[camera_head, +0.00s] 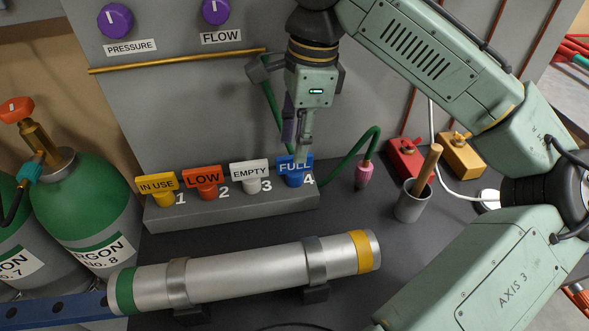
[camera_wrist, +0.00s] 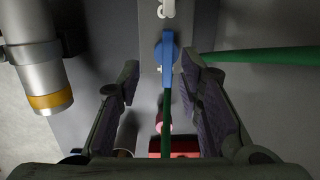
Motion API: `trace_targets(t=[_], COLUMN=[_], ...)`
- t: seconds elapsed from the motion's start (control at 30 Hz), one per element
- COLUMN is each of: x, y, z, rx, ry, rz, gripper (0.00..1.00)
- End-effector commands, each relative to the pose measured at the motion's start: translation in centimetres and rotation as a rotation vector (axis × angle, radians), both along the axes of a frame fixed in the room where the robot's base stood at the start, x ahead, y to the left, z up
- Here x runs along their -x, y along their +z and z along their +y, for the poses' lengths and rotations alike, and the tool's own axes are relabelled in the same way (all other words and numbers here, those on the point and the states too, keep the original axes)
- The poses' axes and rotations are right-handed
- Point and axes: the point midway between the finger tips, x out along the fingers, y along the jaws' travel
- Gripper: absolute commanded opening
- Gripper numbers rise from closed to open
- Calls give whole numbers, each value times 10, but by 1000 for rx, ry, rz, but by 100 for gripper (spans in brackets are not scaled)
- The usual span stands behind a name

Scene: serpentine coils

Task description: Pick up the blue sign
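The blue sign (camera_head: 295,169), marked FULL, stands upright at position 4, the right end of a grey block (camera_head: 235,212). My gripper (camera_head: 301,154) points down right over it, and a fingertip overlaps the sign's top in the head view. In the wrist view the blue sign (camera_wrist: 167,52) shows edge-on just ahead of and between the spread fingertips (camera_wrist: 160,72), nearer the right finger. The gripper is open, with nothing held. Whether a finger touches the sign cannot be told.
White EMPTY (camera_head: 250,175), orange LOW (camera_head: 203,180) and yellow IN USE (camera_head: 159,187) signs stand left on the block. A green hose (camera_head: 352,150) runs close behind the blue sign to a pink fitting (camera_head: 363,176). A silver cylinder (camera_head: 245,270) lies in front; a grey cup (camera_head: 411,204) stands right.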

Motion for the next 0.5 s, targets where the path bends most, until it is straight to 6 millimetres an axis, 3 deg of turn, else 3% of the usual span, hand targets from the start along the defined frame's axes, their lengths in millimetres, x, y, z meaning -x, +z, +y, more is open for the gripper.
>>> trace_targets(t=[0.3,0.5], x=[-6,-6], y=[-40,-53], z=[4,6], rx=[0,0], ry=[-2,-1], rz=[2,0], gripper=[33,33])
